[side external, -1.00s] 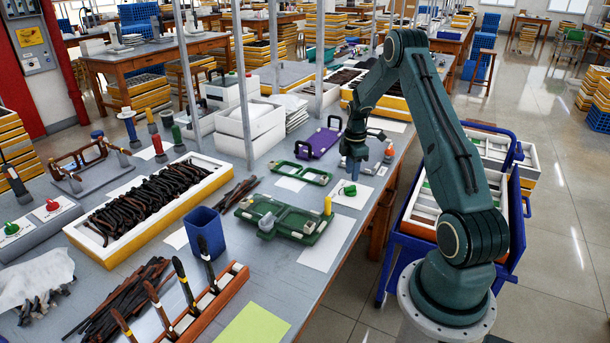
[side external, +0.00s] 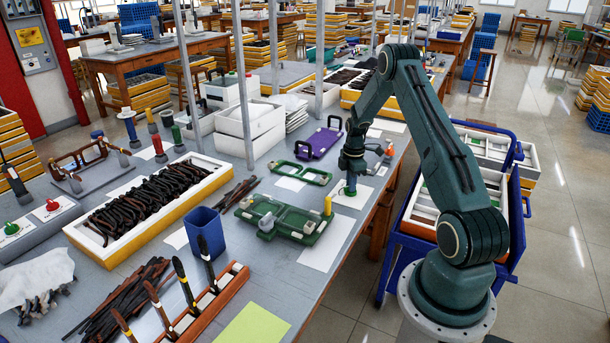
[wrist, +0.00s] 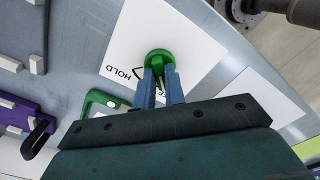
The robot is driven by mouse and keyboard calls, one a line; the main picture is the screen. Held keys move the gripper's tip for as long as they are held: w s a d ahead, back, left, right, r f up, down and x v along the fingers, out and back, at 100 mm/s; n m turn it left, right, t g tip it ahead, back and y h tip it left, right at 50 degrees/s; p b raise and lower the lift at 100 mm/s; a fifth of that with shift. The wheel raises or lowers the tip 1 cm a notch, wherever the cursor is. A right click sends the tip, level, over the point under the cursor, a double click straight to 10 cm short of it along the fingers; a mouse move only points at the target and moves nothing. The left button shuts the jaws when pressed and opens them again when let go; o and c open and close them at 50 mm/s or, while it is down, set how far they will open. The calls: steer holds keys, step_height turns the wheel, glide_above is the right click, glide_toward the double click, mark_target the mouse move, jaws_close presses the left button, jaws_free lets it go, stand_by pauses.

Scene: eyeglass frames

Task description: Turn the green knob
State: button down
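The green knob (wrist: 158,57) sits on a white sheet (wrist: 188,47) printed with black letters that include HOLD. In the wrist view the two blue fingers of my gripper (wrist: 160,83) stand on either side of the knob's raised grip. The gap between them is narrow, and I cannot tell whether they press on it. In the side external view my gripper (side external: 350,187) points down over the same sheet (side external: 362,196) and hides most of the knob.
A green tray (side external: 285,217) and a small green frame (side external: 300,174) lie left of my gripper. A purple holder (side external: 318,143) is behind them. Another green knob (side external: 12,228) and a red knob (side external: 52,205) sit at the far left. The table's right edge is close.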

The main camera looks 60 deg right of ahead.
steer(key=shift+m, duration=0.4)
steer(key=m, duration=0.8)
steer(key=shift+m, duration=0.4)
steer(key=m, duration=0.4)
steer(key=shift+d, duration=0.1)
steer(key=shift+m, duration=2.2)
steer(key=c, duration=1.5)
jaws_free()
steer(key=shift+o, duration=0.2)
